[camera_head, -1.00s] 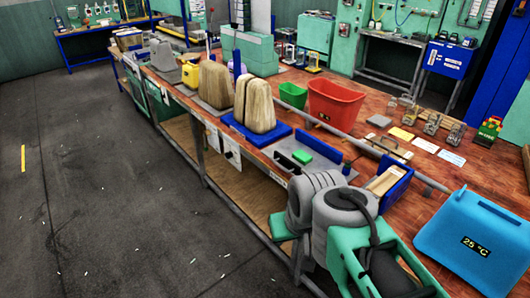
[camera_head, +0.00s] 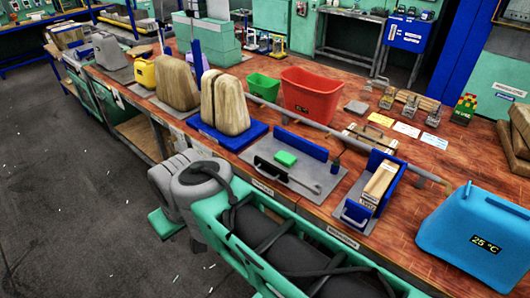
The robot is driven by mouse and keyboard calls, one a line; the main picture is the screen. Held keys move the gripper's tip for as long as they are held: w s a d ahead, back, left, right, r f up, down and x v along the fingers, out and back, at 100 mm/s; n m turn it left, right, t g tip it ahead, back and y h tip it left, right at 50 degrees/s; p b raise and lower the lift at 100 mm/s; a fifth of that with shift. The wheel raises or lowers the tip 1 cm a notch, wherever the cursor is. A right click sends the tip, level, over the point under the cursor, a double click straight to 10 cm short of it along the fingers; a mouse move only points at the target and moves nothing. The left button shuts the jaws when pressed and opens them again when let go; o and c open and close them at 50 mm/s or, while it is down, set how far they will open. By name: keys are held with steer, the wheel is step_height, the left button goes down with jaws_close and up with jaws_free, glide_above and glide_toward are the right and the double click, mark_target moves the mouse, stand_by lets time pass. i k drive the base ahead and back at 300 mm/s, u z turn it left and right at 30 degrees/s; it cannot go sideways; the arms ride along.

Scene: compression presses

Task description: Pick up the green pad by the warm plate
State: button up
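A small bright green pad (camera_head: 286,158) lies on a flat grey plate (camera_head: 314,171) with an upright blue panel (camera_head: 300,142) behind it, near the front edge of the bench. A dark bar with a grey handle lies on the plate just in front of the pad. The pad is fully visible and nothing holds it. My arm, grey and teal, fills the bottom middle in front of the bench. My gripper cannot be made out in this view.
A blue tray (camera_head: 355,211) with a pale block stands right of the plate. A wrapped block on a blue base (camera_head: 230,139) stands left. Red (camera_head: 311,95) and green (camera_head: 264,88) bins stand behind.

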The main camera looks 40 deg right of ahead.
mark_target(283, 158)
steer(key=z, duration=0.4)
steer(key=i, duration=1.15)
steer(key=z, duration=0.7)
